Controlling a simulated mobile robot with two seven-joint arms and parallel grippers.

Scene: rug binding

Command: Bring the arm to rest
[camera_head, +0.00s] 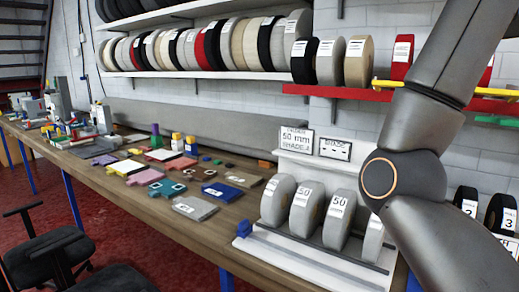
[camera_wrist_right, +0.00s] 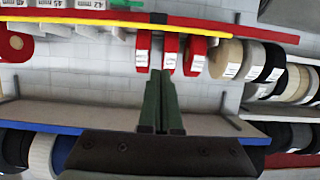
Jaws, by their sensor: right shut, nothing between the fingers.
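My right arm rises through the right side of the head view, bent at a joint with an orange ring, and its upper end leaves the top edge. Its gripper is out of the head view. In the right wrist view my right gripper (camera_wrist_right: 161,86) has its two green fingers together with nothing between them. The fingers point toward a red shelf edge (camera_wrist_right: 218,28) and several red rolls (camera_wrist_right: 169,58); I cannot tell how far apart they are. My left arm and gripper are in neither view.
Grey rolls (camera_head: 303,206) stand in a white rack (camera_head: 308,262) on the long workbench (camera_head: 235,226), close to my arm in the picture. The red shelf (camera_head: 345,94) with a yellow rail (camera_head: 480,91) passes behind the arm. Colored samples (camera_head: 167,188) cover the bench further left.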

